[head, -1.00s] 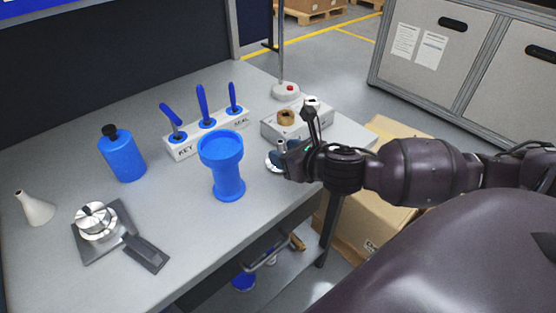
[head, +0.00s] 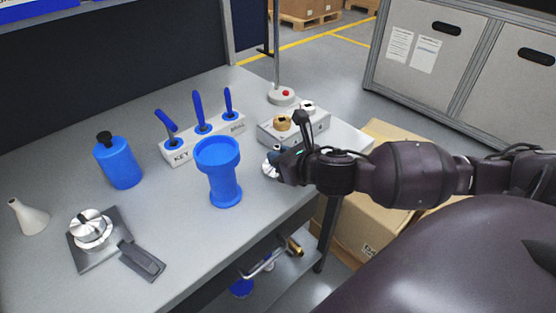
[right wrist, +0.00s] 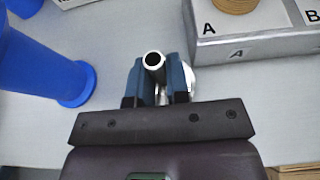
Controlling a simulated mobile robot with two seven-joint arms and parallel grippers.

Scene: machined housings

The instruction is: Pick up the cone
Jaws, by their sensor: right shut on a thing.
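A pale cone-shaped piece (head: 29,217) with a narrow open top stands at the far left of the table in the head view, far from my right gripper. My right gripper (head: 279,164) is low over the table's right part, in front of the grey lettered block. In the right wrist view, its blue-padded fingers (right wrist: 159,83) are shut on a metal piece (right wrist: 154,61) with a round hollow top end. The fingers hide most of this piece, so I cannot tell its full shape. A bright silver round part shows beside the fingers. My left gripper is not in view.
A blue flanged cup (head: 222,175) stands left of my right gripper. The grey block (head: 296,129) with rings is close behind it. A tool holder (head: 180,151), blue bottle (head: 119,163) and black plate (head: 83,253) with a silver part occupy the left and back.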

